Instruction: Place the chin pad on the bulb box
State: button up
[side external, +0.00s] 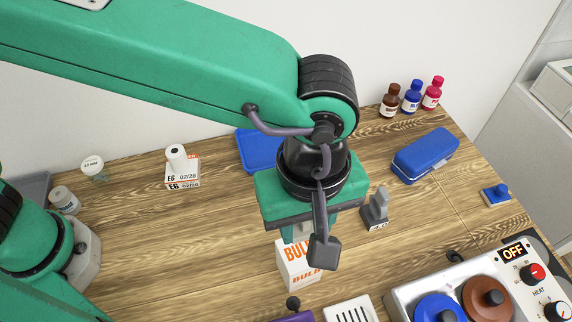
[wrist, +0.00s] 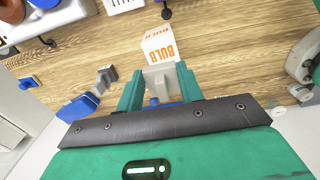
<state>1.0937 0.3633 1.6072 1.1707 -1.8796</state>
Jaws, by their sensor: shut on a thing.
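The bulb box (side external: 297,268) is a white carton with orange lettering, standing on the wooden table below my gripper (side external: 301,232). It also shows in the wrist view (wrist: 158,45), just beyond my fingertips. My gripper in the wrist view (wrist: 159,82) is shut on a pale grey block, which I take for the chin pad (wrist: 158,76). In the side view the pad is mostly hidden by my gripper and wrist. It is over or at the box's top; I cannot tell whether they touch.
A grey block-like holder (side external: 376,210) stands right of my gripper. A blue case (side external: 425,156), a blue tray (side external: 257,150) and bottles (side external: 411,97) are farther back. A control unit (side external: 520,285) reading OFF fills the front right. The table left of the box is clear.

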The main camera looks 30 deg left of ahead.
aim_at(303, 257)
jog(key=shift+f, duration=3.95)
jog(key=shift+f, duration=0.1)
jog(key=o, duration=0.9)
jog(key=shift+o, duration=0.2)
notch_tip(303, 257, up, 12)
jog(key=shift+r, duration=0.15)
